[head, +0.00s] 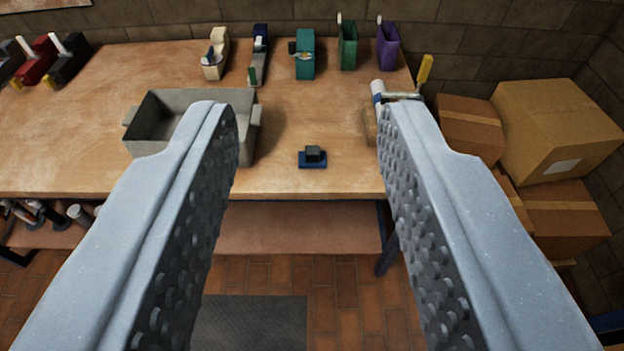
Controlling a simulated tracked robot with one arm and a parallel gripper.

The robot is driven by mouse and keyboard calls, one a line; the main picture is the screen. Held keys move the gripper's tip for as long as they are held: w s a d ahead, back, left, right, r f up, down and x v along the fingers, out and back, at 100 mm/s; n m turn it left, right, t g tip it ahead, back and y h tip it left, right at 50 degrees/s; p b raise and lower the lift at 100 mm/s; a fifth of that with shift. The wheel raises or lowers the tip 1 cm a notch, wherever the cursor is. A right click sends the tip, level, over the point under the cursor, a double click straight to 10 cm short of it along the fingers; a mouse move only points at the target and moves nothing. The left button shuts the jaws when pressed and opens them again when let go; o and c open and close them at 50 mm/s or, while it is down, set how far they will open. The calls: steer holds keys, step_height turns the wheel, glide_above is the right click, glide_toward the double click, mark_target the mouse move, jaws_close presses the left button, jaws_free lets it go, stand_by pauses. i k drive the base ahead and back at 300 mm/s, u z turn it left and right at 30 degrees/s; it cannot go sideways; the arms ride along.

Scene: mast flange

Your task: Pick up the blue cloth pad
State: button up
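A small flat blue pad (313,164) lies on the wooden workbench near its front edge. A small dark block (313,153) sits on top of it and hides part of it. My gripper (307,115) is open and empty, its two ridged fingers wide apart. In the picture the pad shows between the fingers, beyond and apart from them.
A grey bin (152,122) stands left of the pad, partly behind the left finger. Several coloured holders, including a teal one (305,62), line the back. A clamp with a yellow handle (424,72) is at the right edge. Cardboard boxes (555,120) stand right.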

mark_target(312, 157)
steer(key=z, duration=0.1)
steer(key=i, duration=1.2)
steer(key=u, duration=0.65)
